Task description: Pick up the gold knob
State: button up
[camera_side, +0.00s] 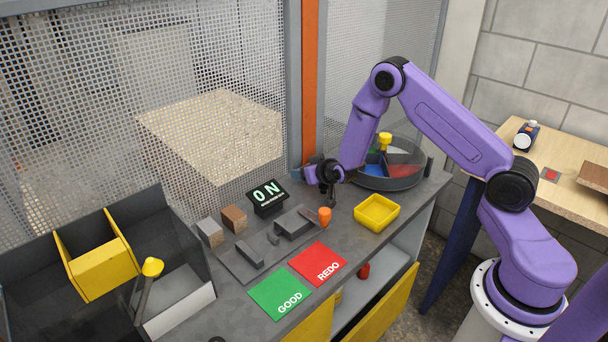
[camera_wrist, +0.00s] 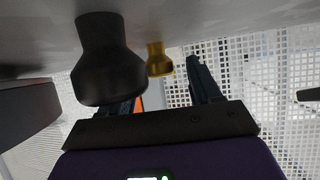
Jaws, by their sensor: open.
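In the wrist view a gold knob (camera_wrist: 158,58) with a narrow neck and wider head shows beyond my gripper, in the gap between its fingers. A larger dark knob-shaped piece (camera_wrist: 105,60) is closer to the camera and hides most of the left finger. My gripper (camera_wrist: 160,82) is open, with the right finger plainly visible. In the side view my gripper (camera_side: 328,193) hangs low over the bench, just behind an orange knob (camera_side: 324,214). I cannot clearly pick out the gold knob in the side view; my gripper may hide it.
Grey blocks (camera_side: 294,222) lie on a dark board beside the gripper. Green GOOD (camera_side: 280,293) and red REDO (camera_side: 318,263) mats lie in front. A yellow tray (camera_side: 377,213) and round divided bin (camera_side: 388,182) stand to the right.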

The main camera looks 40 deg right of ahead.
jog(key=c, duration=1.1)
jog(key=shift+r, duration=0.1)
jog(key=shift+c, duration=0.2)
